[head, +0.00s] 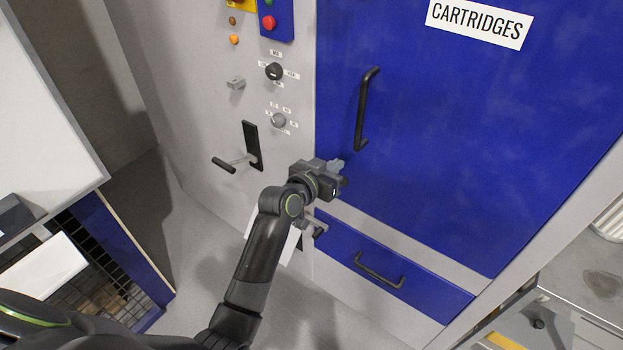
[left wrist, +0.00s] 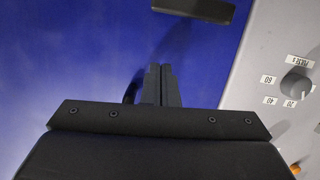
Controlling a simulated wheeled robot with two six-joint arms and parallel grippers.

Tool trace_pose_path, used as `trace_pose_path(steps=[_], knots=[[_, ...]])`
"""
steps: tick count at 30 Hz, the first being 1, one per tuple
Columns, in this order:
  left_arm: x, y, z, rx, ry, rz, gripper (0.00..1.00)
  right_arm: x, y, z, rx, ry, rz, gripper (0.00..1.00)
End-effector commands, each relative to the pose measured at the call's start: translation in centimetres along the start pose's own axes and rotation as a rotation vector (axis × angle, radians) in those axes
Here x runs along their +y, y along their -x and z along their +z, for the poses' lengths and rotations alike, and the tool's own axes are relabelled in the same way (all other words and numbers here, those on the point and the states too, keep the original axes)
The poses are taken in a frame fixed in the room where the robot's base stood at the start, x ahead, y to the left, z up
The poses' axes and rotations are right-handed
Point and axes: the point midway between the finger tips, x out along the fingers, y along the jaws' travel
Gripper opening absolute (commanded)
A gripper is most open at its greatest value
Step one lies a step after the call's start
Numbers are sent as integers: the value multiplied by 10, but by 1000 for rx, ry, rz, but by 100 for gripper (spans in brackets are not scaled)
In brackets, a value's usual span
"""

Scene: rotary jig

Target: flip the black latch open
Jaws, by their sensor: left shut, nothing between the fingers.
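A flat black bar, apparently the black latch (left wrist: 195,8), lies across the blue door at the top of the left wrist view, partly cut off. In the head view I cannot make it out clearly; my left gripper and wrist cover that area. My left gripper (head: 338,165) is at the left edge of the blue door (head: 450,130), below the tall black door handle (head: 363,110). In the left wrist view its fingers (left wrist: 160,72) are together and empty, pointing at the door, with a visible gap between them and the bar. My right gripper is not in view.
Left of the door, the grey panel carries a black knob (head: 274,71), a grey knob (head: 279,120) and a lever in a black slot (head: 252,145). Below the door is a blue drawer with a black handle (head: 379,270). A grey fitting (head: 318,228) sits just below my wrist.

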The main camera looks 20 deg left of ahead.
Motion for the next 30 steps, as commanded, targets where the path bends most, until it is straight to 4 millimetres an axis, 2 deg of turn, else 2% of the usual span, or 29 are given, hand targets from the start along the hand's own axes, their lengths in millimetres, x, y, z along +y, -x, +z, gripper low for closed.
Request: trace_pose_path(steps=[1,15,21,30], knots=[[-1,9,8,-3,2,-2,0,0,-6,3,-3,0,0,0],[1,78,7,-3,1,-2,0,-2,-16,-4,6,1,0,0],[2,91,6,-4,2,-1,0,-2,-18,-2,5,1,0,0],[2,92,6,-4,2,-1,0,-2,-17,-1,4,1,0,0]])
